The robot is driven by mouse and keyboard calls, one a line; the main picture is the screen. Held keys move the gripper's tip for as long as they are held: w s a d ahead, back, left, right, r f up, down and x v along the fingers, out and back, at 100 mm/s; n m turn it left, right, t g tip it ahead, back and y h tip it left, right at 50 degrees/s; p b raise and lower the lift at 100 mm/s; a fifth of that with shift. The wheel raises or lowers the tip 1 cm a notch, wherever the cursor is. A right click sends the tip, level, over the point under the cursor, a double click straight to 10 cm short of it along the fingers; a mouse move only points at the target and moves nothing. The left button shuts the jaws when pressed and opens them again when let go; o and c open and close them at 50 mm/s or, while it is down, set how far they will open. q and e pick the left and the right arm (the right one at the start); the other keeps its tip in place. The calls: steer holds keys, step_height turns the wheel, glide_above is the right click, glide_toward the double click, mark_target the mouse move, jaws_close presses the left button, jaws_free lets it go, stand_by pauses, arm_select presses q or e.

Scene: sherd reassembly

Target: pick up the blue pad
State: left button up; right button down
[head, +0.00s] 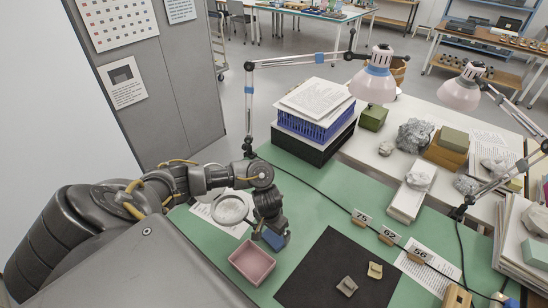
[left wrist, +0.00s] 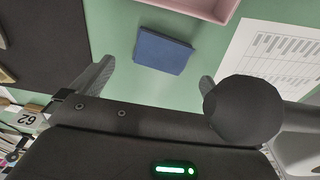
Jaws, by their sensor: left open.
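The blue pad (left wrist: 162,50) lies on the green mat in the left wrist view, slightly turned. In the head view a bit of the blue pad (head: 273,239) shows below my left gripper (head: 268,226), which hides part of it. In the left wrist view my left gripper (left wrist: 152,78) is open and empty. Its two fingers stand to either side of the pad's near edge, with gaps on both sides. I cannot tell how high the fingers are above the mat. My right gripper is not in view.
A pink tray (head: 252,263) stands close by the pad. A dark mat (head: 330,270) with two small sherds lies to the right. A magnifier (head: 230,208) over a printed sheet is left of the gripper. A blue crate (head: 318,127) with papers stands behind, beside a lamp arm.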

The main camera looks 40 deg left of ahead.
mark_target(274, 238)
arm_select(q)
steer(key=shift+w+a+f+b, duration=0.1)
steer(key=shift+w+f+b, duration=0.05)
steer(key=shift+f, duration=0.95)
steer(key=shift+w+a+f+b, duration=0.1)
steer(key=shift+w+f+b, duration=0.05)
steer(key=shift+f, duration=0.9)
steer(key=shift+w+f+b, duration=0.15)
steer(key=shift+f, duration=0.95)
steer(key=c, duration=0.9)
